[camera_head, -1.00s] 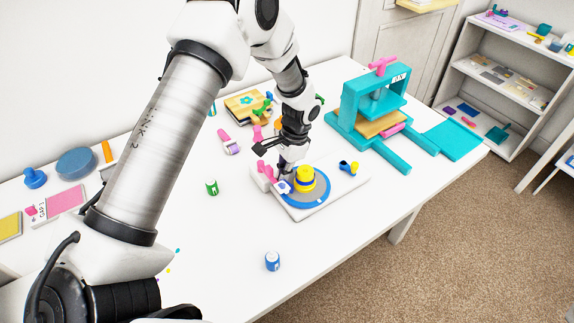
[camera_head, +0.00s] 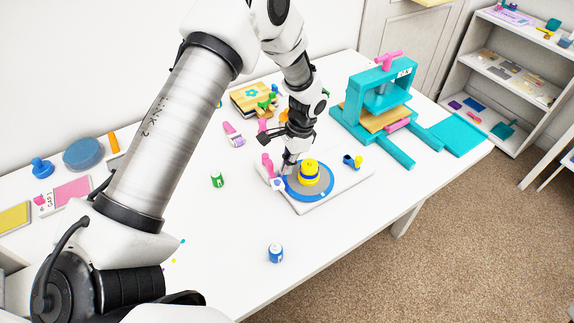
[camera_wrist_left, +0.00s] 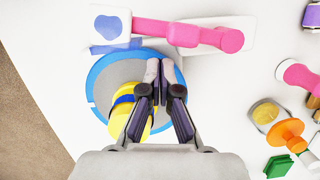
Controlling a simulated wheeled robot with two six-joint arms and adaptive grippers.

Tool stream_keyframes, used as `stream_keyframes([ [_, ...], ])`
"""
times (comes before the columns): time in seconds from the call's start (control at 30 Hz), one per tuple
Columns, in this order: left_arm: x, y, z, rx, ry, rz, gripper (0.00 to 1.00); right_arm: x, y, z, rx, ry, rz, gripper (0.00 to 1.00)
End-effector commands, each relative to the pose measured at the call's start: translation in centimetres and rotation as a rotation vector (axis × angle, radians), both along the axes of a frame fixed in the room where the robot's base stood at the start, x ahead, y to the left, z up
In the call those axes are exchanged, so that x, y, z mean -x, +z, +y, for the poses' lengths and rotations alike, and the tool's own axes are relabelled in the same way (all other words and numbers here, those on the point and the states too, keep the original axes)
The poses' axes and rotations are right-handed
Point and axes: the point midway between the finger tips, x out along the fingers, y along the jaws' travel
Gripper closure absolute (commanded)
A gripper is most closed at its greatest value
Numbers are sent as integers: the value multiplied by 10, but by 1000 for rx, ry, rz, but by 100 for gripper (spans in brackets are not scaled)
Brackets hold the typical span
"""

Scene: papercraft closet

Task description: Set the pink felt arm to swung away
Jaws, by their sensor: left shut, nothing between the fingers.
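The pink felt arm (camera_wrist_left: 185,32) is a pink bar with a white end pad bearing a blue patch (camera_wrist_left: 108,24). In the head view the arm (camera_head: 268,164) stands at the left side of the turntable base, its white end at the left rim of the blue-edged grey disc (camera_head: 292,191). A yellow knob with a blue band (camera_head: 309,173) sits mid-disc. My left gripper (camera_wrist_left: 163,72) is shut and empty, its tips over the disc beside the pink bar; contact cannot be told. My right gripper is not in view.
A teal press (camera_head: 372,105) stands at the back right.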

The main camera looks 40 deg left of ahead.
Motion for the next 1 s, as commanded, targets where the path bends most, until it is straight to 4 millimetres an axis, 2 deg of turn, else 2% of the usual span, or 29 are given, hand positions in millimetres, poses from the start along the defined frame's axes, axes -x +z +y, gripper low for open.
stream_keyframes([
  [0.17,-1,4,-1,0,0,-1,100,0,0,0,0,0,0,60],
  [0.27,-4,17,-2,-1,1,-4,100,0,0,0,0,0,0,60],
  [0.6,-20,91,-12,0,0,-4,100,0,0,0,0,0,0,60],
  [0.7,-24,106,-13,-1,0,-3,100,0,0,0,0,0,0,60],
  [0.83,-25,115,-15,0,0,0,100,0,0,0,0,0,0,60],
  [1.0,-25,116,-15,0,0,1,100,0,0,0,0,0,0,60],
])
